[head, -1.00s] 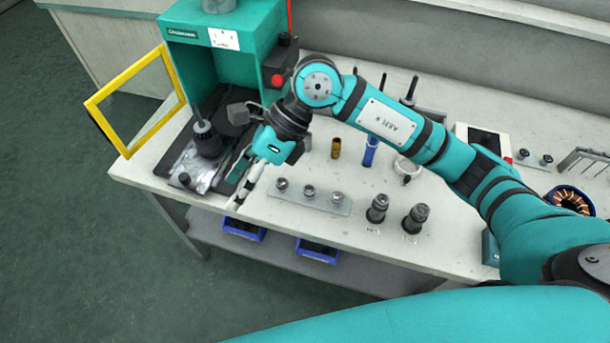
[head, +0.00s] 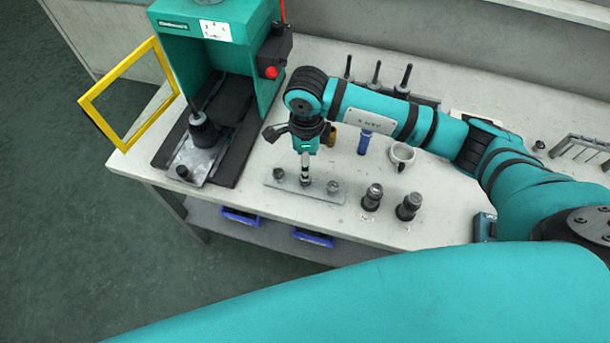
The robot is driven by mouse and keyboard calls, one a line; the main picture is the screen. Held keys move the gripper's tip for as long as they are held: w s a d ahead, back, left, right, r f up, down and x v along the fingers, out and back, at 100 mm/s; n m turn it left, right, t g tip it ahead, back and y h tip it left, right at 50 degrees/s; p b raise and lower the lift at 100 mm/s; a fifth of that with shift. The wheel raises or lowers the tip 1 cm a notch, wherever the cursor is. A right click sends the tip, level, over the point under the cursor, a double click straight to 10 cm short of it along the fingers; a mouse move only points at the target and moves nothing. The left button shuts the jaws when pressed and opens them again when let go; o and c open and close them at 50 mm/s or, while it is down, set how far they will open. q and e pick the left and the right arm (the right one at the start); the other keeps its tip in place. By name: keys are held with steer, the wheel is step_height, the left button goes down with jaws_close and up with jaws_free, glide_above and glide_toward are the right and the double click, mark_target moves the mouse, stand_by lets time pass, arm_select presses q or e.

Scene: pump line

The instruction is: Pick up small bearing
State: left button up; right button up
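A light flat plate (head: 318,194) on the bench carries a row of small round metal parts. The left part (head: 279,174) and the right part (head: 333,187) are in plain sight. The middle part (head: 305,182) is largely covered by my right gripper (head: 305,179). I cannot tell by sight which of them is the small bearing. My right gripper points straight down with its fingertips at the middle part. The fingers look narrow and close together, but whether they are shut on the part is too small to tell. My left gripper is not in view.
Two dark stepped parts (head: 372,197) (head: 408,206) stand right of the plate. A blue cylinder (head: 364,142), a brass cylinder (head: 332,137) and a white cup (head: 401,155) stand behind. A green press (head: 214,52) with a yellow-framed guard (head: 128,93) is at left.

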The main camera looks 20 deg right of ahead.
steer(key=f, duration=0.1)
steer(key=f+p, duration=0.1)
steer(key=f, duration=0.1)
steer(key=f+p, duration=0.1)
steer(key=f, duration=0.1)
steer(key=shift+s+a+f, duration=0.2)
steer(key=shift+s+a, duration=0.05)
steer(key=shift+s, duration=0.05)
steer(key=shift+f, duration=0.25)
steer(key=c, duration=0.9)
steer(key=shift+c, duration=0.2)
steer(key=shift+r, duration=0.1)
steer(key=shift+w+r, duration=0.1)
steer(key=shift+r, duration=0.3)
step_height(320, 180, up, 2)
steer(key=shift+r+b, duration=0.1)
steer(key=shift+b, duration=0.65)
steer(key=s+a+r+b, duration=0.2)
steer(key=s+a+b, duration=0.2)
steer(key=s+a, duration=0.7)
steer(key=shift+s+b, duration=0.3)
steer(key=shift+s, duration=0.05)
steer(key=shift+w, duration=0.1)
